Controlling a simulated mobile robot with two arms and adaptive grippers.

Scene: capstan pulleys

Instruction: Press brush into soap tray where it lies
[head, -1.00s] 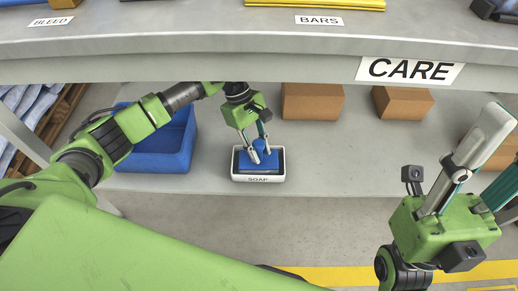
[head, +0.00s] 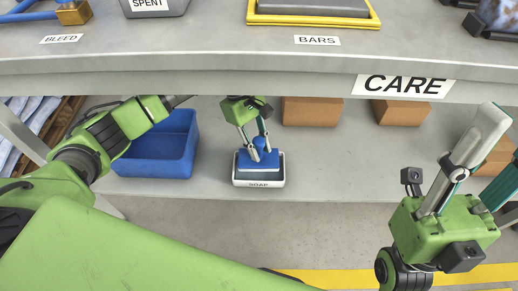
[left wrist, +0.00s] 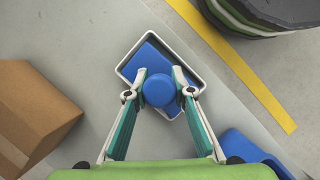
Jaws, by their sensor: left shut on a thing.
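The blue brush (head: 264,160) has a round knob on a flat block. My left gripper (head: 265,154) is shut on the knob, pointing down. The white-rimmed soap tray (head: 259,184), labelled SOAP, lies on the lower shelf. The brush is over the tray, toward its back in the head view, and a grey-teal strip of the tray's inside shows in front. In the left wrist view the brush (left wrist: 146,62) covers most of the tray (left wrist: 199,74); whether it touches the bottom is unclear. My right gripper (head: 495,165) is empty and looks open, away at the right.
A blue bin (head: 160,160) stands left of the tray. Cardboard boxes (head: 311,111) stand behind and to the right. The upper shelf edge (head: 200,75) overhangs the lower shelf.

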